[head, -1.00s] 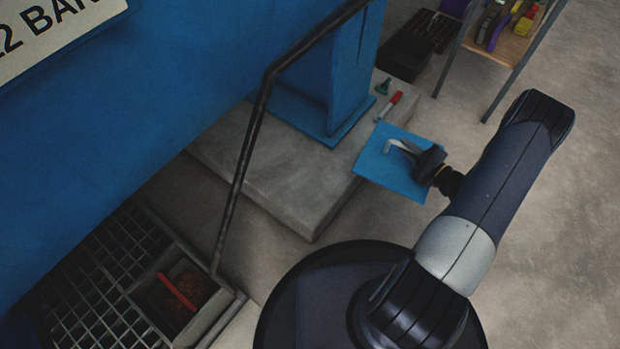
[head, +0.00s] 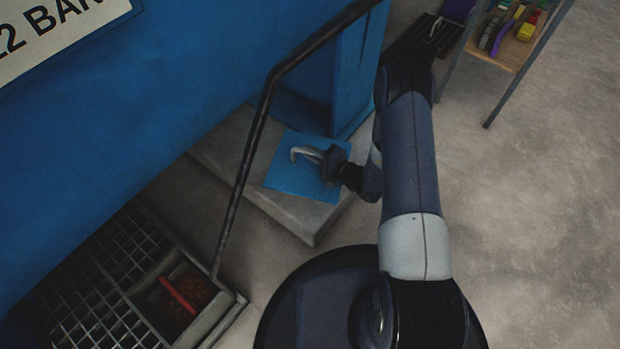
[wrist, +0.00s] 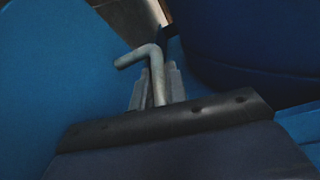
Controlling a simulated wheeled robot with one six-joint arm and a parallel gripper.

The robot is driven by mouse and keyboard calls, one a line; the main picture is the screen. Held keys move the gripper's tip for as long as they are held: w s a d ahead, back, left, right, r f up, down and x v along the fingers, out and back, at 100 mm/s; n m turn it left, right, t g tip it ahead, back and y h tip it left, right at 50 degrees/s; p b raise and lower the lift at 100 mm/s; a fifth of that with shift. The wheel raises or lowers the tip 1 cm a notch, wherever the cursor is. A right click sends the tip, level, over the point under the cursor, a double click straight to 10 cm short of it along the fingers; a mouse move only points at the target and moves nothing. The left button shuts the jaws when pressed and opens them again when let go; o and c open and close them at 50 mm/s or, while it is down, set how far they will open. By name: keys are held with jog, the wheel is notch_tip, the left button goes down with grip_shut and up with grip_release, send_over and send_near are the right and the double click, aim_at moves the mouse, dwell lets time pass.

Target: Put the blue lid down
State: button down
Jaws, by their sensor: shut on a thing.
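The blue lid (head: 288,182) is a flat square plate with a bent grey handle (head: 305,152). In the head view it is over the concrete plinth, left of the blue support; whether it touches the plinth I cannot tell. My gripper (head: 318,156) is shut on the lid's handle. In the wrist view the handle (wrist: 156,75) rises between the fingers (wrist: 158,88), with the blue lid (wrist: 60,70) spreading behind it.
The concrete plinth (head: 312,222) has a bare front corner. An open pit with a red bar (head: 178,295) lies in the grating (head: 90,280) at lower left. A dark rail (head: 243,170) runs near the lid's left side. A shelf with tools (head: 505,50) stands upper right.

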aim_at(312, 170)
notch_tip(312, 170, down, 10)
jog(key=b, duration=0.4)
jog(key=shift+r, duration=0.25)
jog(key=c, duration=1.4)
grip_release()
jog(key=shift+f, duration=0.15)
jog(key=shift+s+d+r, duration=0.1)
jog(key=shift+d+r, duration=0.05)
jog(key=shift+r, duration=0.05)
jog(key=p+v, duration=0.3)
jog(key=v, duration=0.8)
jog(key=shift+s+d, duration=0.25)
